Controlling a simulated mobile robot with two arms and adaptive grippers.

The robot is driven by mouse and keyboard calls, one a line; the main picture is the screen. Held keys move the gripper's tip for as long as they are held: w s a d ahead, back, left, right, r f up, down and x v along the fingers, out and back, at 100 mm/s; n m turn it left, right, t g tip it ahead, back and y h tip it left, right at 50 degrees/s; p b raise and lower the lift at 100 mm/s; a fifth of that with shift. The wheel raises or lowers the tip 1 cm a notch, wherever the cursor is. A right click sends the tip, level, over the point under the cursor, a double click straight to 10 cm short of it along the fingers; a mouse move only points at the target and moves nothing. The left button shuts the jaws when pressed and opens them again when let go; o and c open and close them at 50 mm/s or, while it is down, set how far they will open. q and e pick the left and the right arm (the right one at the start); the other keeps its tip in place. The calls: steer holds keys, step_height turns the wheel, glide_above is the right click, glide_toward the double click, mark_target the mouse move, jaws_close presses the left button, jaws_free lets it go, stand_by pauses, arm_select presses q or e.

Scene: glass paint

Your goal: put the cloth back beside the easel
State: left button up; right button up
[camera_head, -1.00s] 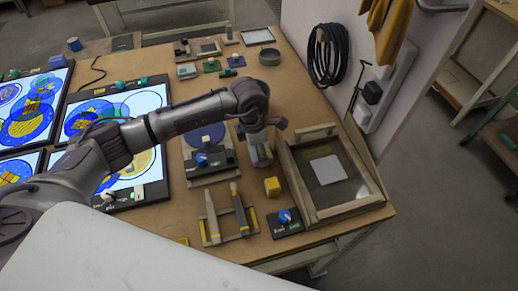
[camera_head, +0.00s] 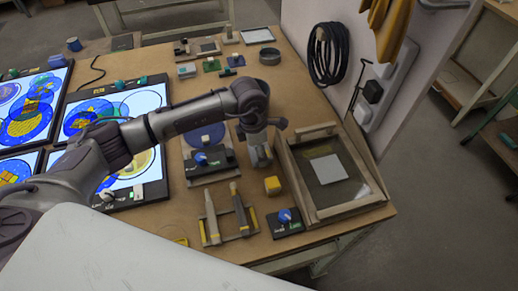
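A flat pale grey square (camera_head: 327,169), which looks like the cloth, lies on the dark pane inside a wooden frame that looks like the easel (camera_head: 361,205), at the right end of the table. My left gripper (camera_head: 260,160) points down just left of the frame's upper left side, apart from the pale square. Its fingers are small and partly merged with the grey of the wrist, so I cannot see whether they are parted. My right gripper is not in view.
A yellow block (camera_head: 272,185) and a small black device with a blue knob (camera_head: 285,221) stand left of the frame. A brush rack (camera_head: 228,228) is nearer the front. Lit panels (camera_head: 113,112) fill the left. A black cable coil (camera_head: 328,54) hangs behind.

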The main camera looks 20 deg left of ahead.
arm_select(q)
steer(key=shift+f, duration=0.1)
steer(key=o, duration=1.1)
steer(key=r, duration=0.8)
steer(key=s+a+r, duration=0.1)
steer(key=r, duration=0.3)
steer(key=shift+a, duration=0.1)
